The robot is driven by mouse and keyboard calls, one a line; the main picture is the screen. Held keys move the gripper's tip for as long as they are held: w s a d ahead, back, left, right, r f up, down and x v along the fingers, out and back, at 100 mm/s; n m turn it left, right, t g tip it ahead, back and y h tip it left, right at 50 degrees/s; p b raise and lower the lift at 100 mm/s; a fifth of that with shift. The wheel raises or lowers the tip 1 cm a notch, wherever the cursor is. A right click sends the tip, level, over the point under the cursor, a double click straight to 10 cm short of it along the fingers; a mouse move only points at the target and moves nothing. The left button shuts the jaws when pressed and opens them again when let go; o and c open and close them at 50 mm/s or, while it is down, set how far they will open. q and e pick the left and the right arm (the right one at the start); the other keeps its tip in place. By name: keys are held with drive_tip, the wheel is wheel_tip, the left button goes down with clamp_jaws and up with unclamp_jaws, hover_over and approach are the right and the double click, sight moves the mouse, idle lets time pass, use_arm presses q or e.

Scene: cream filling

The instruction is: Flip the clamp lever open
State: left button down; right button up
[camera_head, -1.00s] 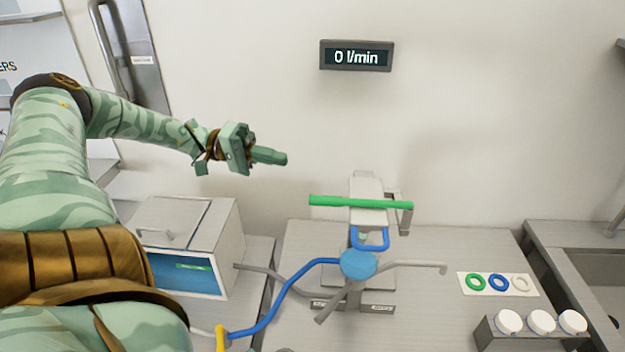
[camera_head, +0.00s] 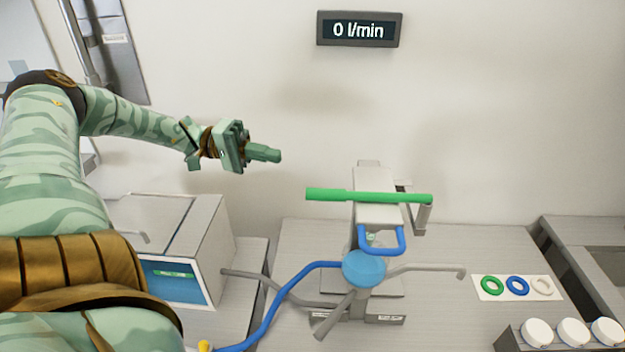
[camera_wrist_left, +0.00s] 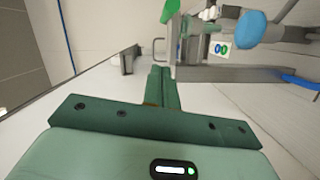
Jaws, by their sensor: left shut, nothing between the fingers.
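The clamp is part of a grey and white machine (camera_head: 377,207) on the bench. A long green lever (camera_head: 345,195) lies nearly level across its top, and a blue U-shaped handle (camera_head: 400,241) sits below it. Which of these is the clamp lever I cannot tell for sure. My left gripper (camera_head: 265,154) is shut and empty, in the air to the left of the green lever and above it, apart from it. In the left wrist view its fingers (camera_wrist_left: 162,88) are together. The green piece (camera_wrist_left: 170,10) shows at the top there. My right gripper is not in view.
A blue round cap (camera_head: 364,268) with a blue hose (camera_head: 280,300) and grey pipes stands before the machine. A white box (camera_head: 205,235) is at left. Coloured rings on a card (camera_head: 530,295) and white knobs (camera_head: 573,332) are at right. A wall display (camera_head: 358,29) reads 0 l/min.

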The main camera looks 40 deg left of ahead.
use_arm(q)
drive_tip(key=w+d+f+p, duration=0.1)
drive_tip(key=d+p, duration=0.1)
drive_tip(key=d, duration=0.9)
drive_tip(key=shift+w+f, duration=0.25)
drive_tip(key=shift+s, duration=0.1)
